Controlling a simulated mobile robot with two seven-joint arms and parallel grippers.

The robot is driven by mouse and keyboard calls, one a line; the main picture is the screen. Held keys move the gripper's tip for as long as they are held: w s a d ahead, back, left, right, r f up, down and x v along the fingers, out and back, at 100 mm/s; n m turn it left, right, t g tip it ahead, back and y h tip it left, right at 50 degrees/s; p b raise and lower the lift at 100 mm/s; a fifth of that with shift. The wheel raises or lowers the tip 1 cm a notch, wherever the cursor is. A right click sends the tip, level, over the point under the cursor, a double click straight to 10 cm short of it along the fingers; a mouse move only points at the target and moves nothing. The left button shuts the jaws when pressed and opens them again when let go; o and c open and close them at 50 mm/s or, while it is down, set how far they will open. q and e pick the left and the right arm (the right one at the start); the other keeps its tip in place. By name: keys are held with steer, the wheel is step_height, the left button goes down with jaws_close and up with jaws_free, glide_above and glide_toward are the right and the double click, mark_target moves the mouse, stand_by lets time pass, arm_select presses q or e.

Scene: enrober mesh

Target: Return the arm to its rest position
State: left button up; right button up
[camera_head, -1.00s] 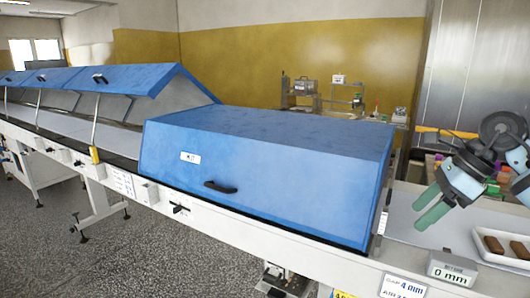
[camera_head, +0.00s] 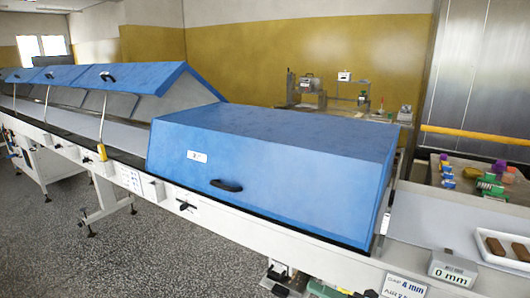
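Neither of my grippers shows in the head view now, and no part of my arms is in view. The blue hood (camera_head: 270,165) with a black handle (camera_head: 226,186) is down over the near part of the long white conveyor machine (camera_head: 250,225). Farther left, other blue hoods (camera_head: 125,75) are propped up on struts. Whether my grippers are open or shut is out of sight.
A white tray (camera_head: 477,250) with brown bars (camera_head: 493,247) lies at the lower right, beside a grey block marked 0 mm (camera_head: 453,268). Small coloured items (camera_head: 490,182) stand on a table behind. The grey surface (camera_head: 430,215) right of the hood is clear.

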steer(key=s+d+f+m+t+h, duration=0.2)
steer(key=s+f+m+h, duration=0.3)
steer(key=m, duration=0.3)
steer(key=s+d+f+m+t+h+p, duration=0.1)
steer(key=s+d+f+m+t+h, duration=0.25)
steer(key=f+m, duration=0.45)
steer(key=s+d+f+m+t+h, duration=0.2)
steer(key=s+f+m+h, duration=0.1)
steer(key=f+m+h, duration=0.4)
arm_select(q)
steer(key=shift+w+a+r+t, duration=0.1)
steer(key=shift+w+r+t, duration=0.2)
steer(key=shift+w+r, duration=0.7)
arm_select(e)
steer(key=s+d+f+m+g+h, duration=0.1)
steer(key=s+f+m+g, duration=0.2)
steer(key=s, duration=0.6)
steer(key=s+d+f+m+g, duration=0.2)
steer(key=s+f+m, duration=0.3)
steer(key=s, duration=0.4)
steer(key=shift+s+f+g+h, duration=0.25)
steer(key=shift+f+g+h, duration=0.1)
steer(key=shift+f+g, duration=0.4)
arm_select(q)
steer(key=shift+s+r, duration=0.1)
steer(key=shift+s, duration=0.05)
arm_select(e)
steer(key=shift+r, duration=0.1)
